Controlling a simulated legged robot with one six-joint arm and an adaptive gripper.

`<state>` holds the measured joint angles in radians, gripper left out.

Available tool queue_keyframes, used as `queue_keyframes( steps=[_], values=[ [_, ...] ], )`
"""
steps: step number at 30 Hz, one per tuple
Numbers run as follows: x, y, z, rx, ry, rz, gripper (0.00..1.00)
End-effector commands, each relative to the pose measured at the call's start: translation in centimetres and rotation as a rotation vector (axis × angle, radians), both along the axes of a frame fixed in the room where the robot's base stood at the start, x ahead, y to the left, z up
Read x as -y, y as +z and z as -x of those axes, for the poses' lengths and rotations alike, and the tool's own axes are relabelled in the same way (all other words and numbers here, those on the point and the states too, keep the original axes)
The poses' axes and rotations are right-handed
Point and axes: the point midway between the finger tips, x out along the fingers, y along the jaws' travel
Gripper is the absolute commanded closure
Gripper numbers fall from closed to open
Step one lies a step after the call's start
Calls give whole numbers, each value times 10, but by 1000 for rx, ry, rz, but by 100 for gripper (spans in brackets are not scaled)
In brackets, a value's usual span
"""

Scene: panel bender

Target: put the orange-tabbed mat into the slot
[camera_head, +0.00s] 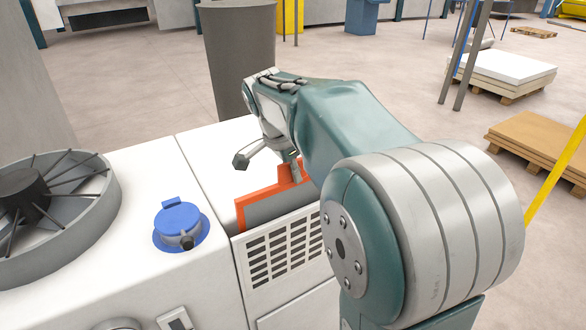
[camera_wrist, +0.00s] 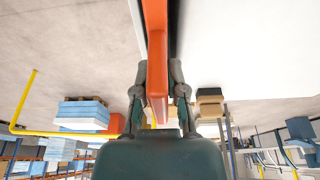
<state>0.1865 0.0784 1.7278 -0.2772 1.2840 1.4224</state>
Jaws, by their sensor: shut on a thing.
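The orange-tabbed mat (camera_head: 268,209) is a grey sheet with an orange border and a tab on top. It stands upright at the front edge of the white machine top, just behind the vent grille. My gripper (camera_head: 291,168) is shut on its tab from above. In the wrist view the mat (camera_wrist: 155,35) runs edge-on between the two fingers of my gripper (camera_wrist: 159,78). A dark narrow gap (camera_wrist: 175,25) runs beside it, which looks like the slot. My arm hides the mat's right part, and I cannot tell how deep its lower edge sits.
The white machine (camera_head: 150,150) carries a round fan (camera_head: 60,200) and a blue capped socket (camera_head: 181,225) left of the mat. The vent grille (camera_head: 285,250) is on its front face. A dark grey bin (camera_head: 238,50) stands behind. Pallets with sheets (camera_head: 500,68) stand at right.

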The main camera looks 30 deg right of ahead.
Motion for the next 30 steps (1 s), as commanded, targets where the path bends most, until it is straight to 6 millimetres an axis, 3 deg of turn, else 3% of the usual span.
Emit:
queue_keyframes(
  steps=[22,23,24,25,30],
  values=[
    [0,-14,0,0,0,0,100],
    [0,-14,0,0,0,0,70],
    [0,-14,0,0,0,0,52],
    [0,-14,0,0,0,0,43],
    [0,-14,0,0,0,0,43]
  ],
)
